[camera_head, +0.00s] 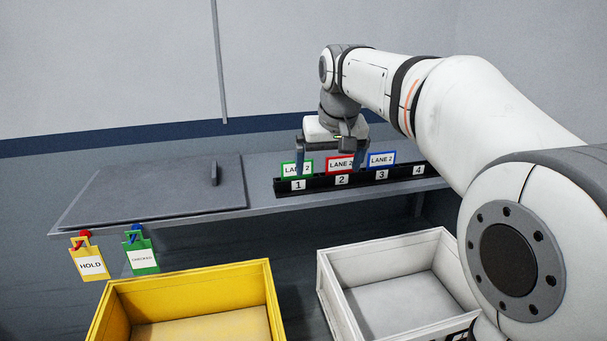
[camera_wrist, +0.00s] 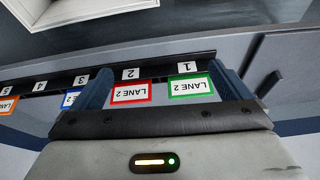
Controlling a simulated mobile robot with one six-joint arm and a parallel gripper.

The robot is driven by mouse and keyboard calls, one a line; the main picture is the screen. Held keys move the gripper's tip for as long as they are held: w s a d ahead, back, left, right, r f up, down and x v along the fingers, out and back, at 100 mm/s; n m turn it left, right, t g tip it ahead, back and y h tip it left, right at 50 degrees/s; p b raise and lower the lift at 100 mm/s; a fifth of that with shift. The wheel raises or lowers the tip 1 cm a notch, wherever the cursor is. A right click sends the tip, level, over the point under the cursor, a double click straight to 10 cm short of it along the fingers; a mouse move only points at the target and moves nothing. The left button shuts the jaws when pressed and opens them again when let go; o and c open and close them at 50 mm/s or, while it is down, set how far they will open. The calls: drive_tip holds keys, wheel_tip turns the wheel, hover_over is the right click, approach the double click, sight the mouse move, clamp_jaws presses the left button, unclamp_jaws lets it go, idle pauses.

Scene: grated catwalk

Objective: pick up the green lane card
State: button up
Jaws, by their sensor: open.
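The green lane card (camera_head: 290,170) reads LANE 2 and stands upright in the black rack (camera_head: 352,182) above number 1. A finger of my gripper (camera_head: 333,157) covers part of it in the head view. In the wrist view the green card (camera_wrist: 189,88) and the red-bordered card (camera_wrist: 131,92) both appear between the two blue fingers of my gripper (camera_wrist: 163,88). The gripper is open and hangs over the rack around numbers 1 and 2. Whether a finger touches a card, I cannot tell.
A blue card (camera_head: 382,159) stands above number 3, and an orange card (camera_wrist: 8,105) shows near number 5. A yellow bin (camera_head: 190,276) and a white bin (camera_head: 390,242) stand in front. A HOLD tag (camera_head: 90,264) and green tag (camera_head: 141,258) hang left. A hatch lid (camera_head: 150,192) lies beside the rack.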

drive_tip(key=w+a+r, duration=0.2)
drive_tip(key=w+a, duration=0.4)
drive_tip(key=shift+n, duration=0.4)
drive_tip(key=x, duration=0.5)
drive_tip(key=w+p+x, duration=0.1)
drive_tip(key=x, duration=0.2)
drive_tip(key=shift+a, duration=0.25)
drive_tip(key=shift+s+r, duration=0.1)
drive_tip(key=c, duration=1.1)
drive_tip(key=shift+o, duration=0.2)
wheel_tip(320, 180, up, 10)
drive_tip(key=shift+f, duration=0.1)
